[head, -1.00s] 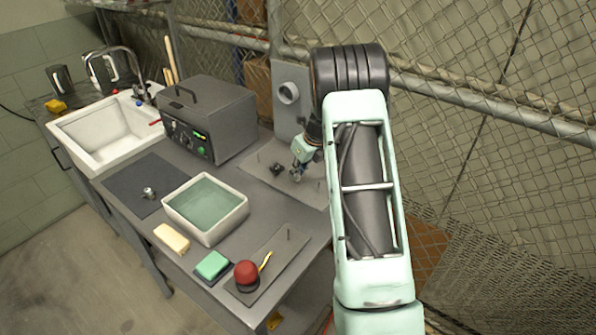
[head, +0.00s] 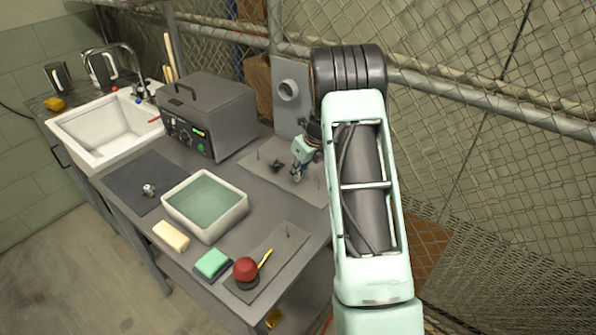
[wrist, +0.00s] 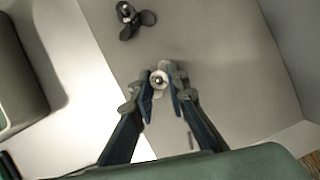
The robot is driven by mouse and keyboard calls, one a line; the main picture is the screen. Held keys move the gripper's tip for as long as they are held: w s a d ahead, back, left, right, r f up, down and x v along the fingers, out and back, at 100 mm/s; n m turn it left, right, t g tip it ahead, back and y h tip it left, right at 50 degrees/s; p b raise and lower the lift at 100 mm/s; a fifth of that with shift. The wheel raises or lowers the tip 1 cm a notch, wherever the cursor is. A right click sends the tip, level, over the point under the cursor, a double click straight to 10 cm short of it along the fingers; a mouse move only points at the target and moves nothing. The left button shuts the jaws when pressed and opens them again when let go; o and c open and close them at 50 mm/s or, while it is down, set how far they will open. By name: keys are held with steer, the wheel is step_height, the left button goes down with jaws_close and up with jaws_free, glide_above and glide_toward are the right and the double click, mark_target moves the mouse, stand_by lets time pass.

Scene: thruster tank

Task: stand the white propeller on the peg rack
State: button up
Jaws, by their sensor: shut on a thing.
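The white propeller (wrist: 158,79) shows between my fingertips in the wrist view, with a pale round hub and a dark centre. My gripper (wrist: 160,88) is shut on it, above the grey plate of the peg rack (wrist: 230,90). In the head view my gripper (head: 296,175) is low over the right part of the rack (head: 312,189); the propeller is too small to make out there. I cannot tell whether a peg passes through its hub. A dark propeller (wrist: 130,18) sits on the rack nearby, also in the head view (head: 277,166).
A bare peg (wrist: 191,140) stands near my right finger. A grey control box (head: 210,115) and a water-filled white tub (head: 205,205) stand left of the rack. A red-topped object (head: 246,269), a green sponge (head: 212,263) and a cream block (head: 171,236) lie towards the front.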

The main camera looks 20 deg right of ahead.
steer(key=o, duration=0.9)
steer(key=shift+r, duration=0.1)
steer(key=shift+r+p, duration=3.15)
steer(key=shift+r, duration=0.85)
